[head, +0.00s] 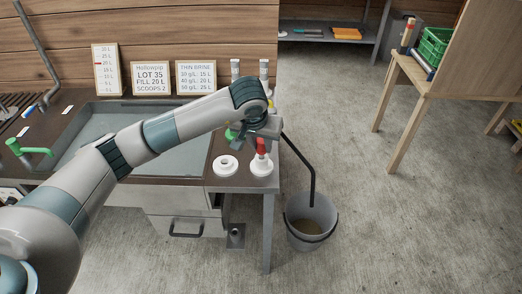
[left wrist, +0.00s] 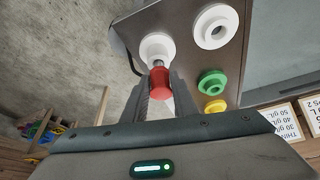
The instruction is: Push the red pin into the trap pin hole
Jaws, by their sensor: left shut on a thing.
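The red pin (head: 261,147) stands roughly upright at the right end of the sink bench, over a white round socket (head: 262,167). My left gripper (left wrist: 160,90) is shut on the red pin (left wrist: 160,82). In the left wrist view the pin's grey metal end points to the hole of the white socket (left wrist: 157,48). I cannot tell how deep the tip sits in it. A second white socket (head: 225,166) with an open hole is to the left; it also shows in the left wrist view (left wrist: 216,27). No label shows which is the trap pin hole. My right gripper is not in view.
A green socket (left wrist: 211,82) and a yellow one (left wrist: 215,105) lie beside the white ones. The sink basin (head: 185,150) is to the left. A grey bucket (head: 311,222) stands on the floor to the right, below a black pipe (head: 309,165).

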